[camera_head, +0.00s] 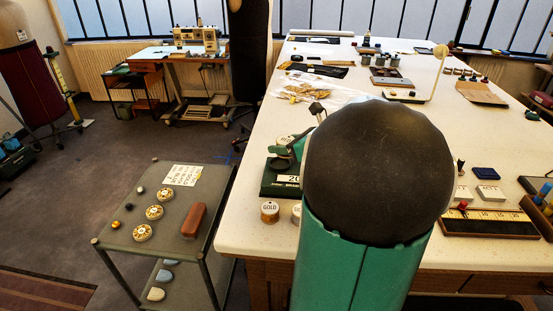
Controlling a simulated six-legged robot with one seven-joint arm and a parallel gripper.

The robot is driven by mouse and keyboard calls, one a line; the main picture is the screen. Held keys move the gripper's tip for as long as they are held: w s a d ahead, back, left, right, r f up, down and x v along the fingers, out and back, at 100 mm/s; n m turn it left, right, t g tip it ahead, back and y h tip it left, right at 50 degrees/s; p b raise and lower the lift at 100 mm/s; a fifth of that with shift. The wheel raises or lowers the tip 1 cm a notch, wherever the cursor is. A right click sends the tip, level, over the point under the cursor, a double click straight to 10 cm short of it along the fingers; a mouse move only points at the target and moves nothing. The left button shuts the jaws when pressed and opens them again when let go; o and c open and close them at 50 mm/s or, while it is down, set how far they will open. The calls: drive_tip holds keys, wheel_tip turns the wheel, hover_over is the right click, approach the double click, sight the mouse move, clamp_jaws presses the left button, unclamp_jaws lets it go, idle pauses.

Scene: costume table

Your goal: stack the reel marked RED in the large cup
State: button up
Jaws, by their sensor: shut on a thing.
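My arm, with a black dome and green link, fills the right middle and hides the table behind it. Part of my gripper (288,153) shows left of the dome, small and partly covered. It appears shut on a pale reel (285,140) above a dark green block (277,186) with a white number label. The reel's lettering is too small to read. A reel marked GOLD (270,211) stands at the white table's front left edge. Another pale reel (297,211) beside it is partly hidden by my arm. I cannot make out the RED marking or the large cup.
A grey trolley (175,255) stands left of the white table (245,225), with several patterned discs (154,211), a red-brown block (195,220) and a paper sign (183,175). Open floor lies left of the trolley.

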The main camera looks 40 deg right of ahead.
drive_tip(key=w+d+f, duration=0.3)
drive_tip(key=w+d, duration=0.1)
drive_tip(key=w, duration=0.1)
hover_over(279, 164)
drive_tip(key=f, duration=0.5)
drive_tip(key=shift+s+a, duration=0.2)
drive_tip(key=shift+w+d+f, duration=0.15)
drive_tip(key=shift+f, duration=1.55)
drive_tip(key=shift+f, duration=0.55)
drive_tip(key=o, duration=1)
drive_tip(key=shift+r, duration=0.1)
drive_tip(key=shift+d+r, duration=0.1)
drive_tip(key=shift+r, duration=0.05)
drive_tip(key=v, duration=1.2)
drive_tip(key=shift+r, duration=0.3)
